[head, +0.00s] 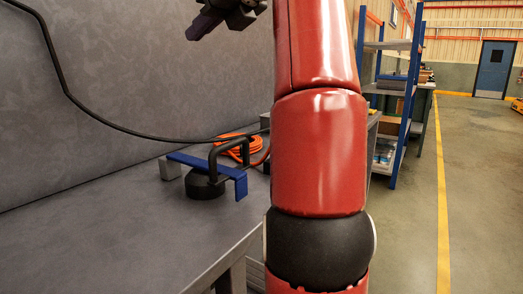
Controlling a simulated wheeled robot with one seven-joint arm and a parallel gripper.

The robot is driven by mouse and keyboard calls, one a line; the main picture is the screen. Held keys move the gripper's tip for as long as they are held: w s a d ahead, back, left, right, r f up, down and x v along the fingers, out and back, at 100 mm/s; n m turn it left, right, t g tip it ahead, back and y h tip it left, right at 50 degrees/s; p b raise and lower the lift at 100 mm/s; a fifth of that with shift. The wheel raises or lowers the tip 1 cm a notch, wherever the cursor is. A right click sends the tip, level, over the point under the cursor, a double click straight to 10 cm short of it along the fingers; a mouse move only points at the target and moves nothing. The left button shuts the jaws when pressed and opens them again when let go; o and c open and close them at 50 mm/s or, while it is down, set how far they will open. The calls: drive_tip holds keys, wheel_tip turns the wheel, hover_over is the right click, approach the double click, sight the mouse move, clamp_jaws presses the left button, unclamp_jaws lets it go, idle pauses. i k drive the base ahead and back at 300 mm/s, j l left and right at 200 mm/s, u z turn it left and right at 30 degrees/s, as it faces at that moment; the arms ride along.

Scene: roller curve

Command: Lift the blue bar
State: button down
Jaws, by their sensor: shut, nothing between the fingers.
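The blue bar (192,162) is on the grey bench (110,219) at the left of the head view. It runs from a small grey block (169,168) at its left end to a bent-down blue end at the right. Below its middle is a round black base (203,187), and a dark looped handle (217,150) stands by it. I cannot tell how these parts join. My gripper (199,31) is at the top edge, partly cut off. It is shut and empty, high above the bar and clear of it.
A coiled orange hose (237,147) lies behind the bar, and a black cable (75,100) hangs along the grey wall. My red arm hides the bench's right part. Blue-framed shelves (401,110) stand behind. The bench's front left is clear.

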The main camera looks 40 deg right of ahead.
sight(224, 173)
drive_tip(key=k+l, duration=0.2)
drive_tip(key=k, duration=0.2)
drive_tip(key=k+l, duration=0.25)
drive_tip(key=k, duration=0.15)
